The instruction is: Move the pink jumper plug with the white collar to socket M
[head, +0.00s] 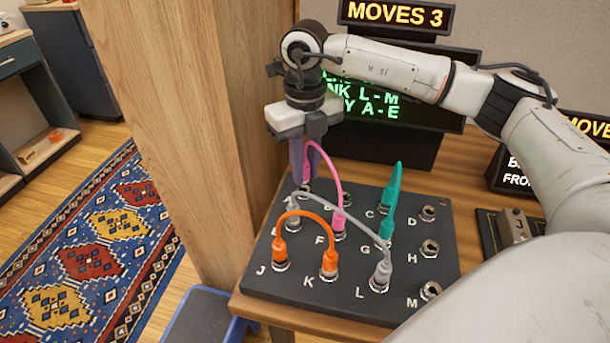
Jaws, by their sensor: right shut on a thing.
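The jumper board (405,305) is a dark panel of lettered sockets on a wooden table. A pink jumper cable (333,170) arches from a plug at socket F (338,224) to my right gripper. My right gripper (305,165) points down over the back left of the board, shut on the cable's other pink plug (306,178). The fingers partly hide that plug; I cannot tell whether it is seated or see its collar clearly. Socket M (430,290) is empty at the front right corner. My left gripper is not in view.
An orange jumper (293,214) joins J and K. A grey jumper (345,219) runs from E to L. A teal jumper (394,190) stands at C and G. Sockets D and H look empty. A wooden post (190,120) stands close left; display screens (400,105) stand behind.

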